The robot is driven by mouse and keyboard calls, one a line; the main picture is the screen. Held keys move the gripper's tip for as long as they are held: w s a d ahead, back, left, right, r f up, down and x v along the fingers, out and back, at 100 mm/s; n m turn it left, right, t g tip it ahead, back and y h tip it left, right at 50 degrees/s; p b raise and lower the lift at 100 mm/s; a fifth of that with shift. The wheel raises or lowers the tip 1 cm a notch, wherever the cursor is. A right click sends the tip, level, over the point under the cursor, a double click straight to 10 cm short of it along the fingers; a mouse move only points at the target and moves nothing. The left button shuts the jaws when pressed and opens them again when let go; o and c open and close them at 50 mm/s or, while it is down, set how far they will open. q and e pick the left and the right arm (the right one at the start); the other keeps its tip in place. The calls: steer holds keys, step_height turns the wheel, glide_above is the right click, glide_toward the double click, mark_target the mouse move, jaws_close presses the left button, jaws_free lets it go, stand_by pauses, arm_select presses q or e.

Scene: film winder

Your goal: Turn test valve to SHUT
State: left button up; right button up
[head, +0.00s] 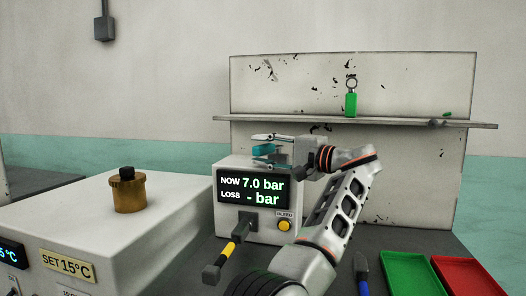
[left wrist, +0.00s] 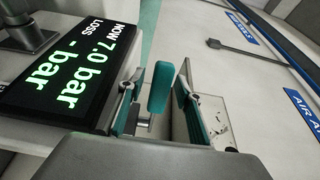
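A teal lever (head: 264,150), which I take to be the test valve's handle, sits above the white test box (head: 222,180). The box's display (head: 253,189) reads NOW 7.0 bar and LOSS - bar. My left gripper (head: 267,151) reaches in from the right with its fingers around the lever. In the left wrist view the lever (left wrist: 160,87) stands between the two teal-padded fingers of the gripper (left wrist: 160,105), with gaps visible on both sides. The lever's base and any SHUT marking are hidden. My right gripper is not in view.
A yellow-and-black handle (head: 228,254) projects from the box front, beside the yellow bleed button (head: 285,226). A larger white unit (head: 120,225) with a brass cylinder (head: 129,193) stands left. Green (head: 411,270) and red (head: 468,275) trays lie right. A shelf (head: 400,122) runs behind.

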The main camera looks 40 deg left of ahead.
arm_select(q)
steer(key=shift+d, duration=0.15)
steer(key=d, duration=0.7)
steer(key=shift+s+d, duration=0.1)
